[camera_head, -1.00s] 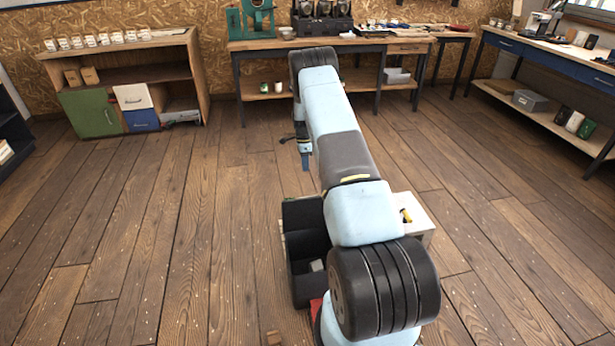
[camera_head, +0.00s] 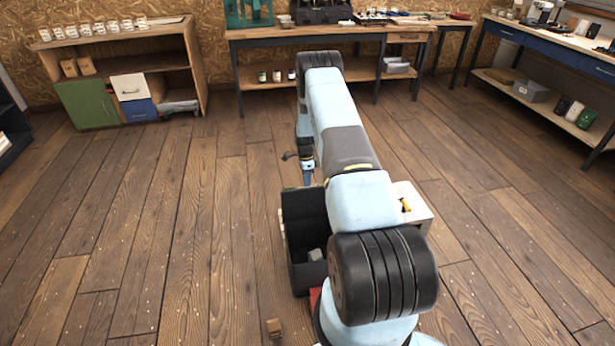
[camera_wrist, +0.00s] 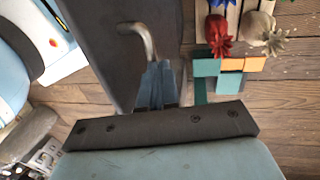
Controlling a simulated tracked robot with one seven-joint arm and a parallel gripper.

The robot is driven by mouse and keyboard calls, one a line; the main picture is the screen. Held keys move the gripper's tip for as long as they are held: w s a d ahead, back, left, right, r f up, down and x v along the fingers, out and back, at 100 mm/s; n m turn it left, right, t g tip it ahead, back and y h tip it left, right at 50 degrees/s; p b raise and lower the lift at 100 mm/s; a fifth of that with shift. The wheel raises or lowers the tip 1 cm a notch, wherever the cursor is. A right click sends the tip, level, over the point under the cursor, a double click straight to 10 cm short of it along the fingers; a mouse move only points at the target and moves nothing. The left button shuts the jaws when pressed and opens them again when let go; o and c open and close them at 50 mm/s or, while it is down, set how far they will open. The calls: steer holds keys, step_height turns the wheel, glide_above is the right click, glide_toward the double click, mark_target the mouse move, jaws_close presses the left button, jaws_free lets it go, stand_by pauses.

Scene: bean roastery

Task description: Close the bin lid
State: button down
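The black bin (camera_head: 302,275) stands open beside my arm's base, with a small grey thing inside. A dark panel at its far side, which looks like the raised lid (camera_head: 303,208), stands up from it. The wrist view shows a dark grey panel (camera_wrist: 103,45), apparently this lid, with a bent metal handle (camera_wrist: 150,38). My gripper (camera_head: 307,180) is at the far side of the panel. In the wrist view its blue fingers (camera_wrist: 155,72) are close together at the handle's near end and appear shut on it. The fingers hide that end.
A white box (camera_head: 415,205) with a yellow item stands right of my arm. Workbenches (camera_head: 330,32) and a cabinet (camera_head: 120,60) line the back. Floor on the left is clear.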

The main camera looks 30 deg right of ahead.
steer(key=shift+s+f, duration=0.1)
steer(key=shift+a, duration=0.15)
stand_by(0.4)
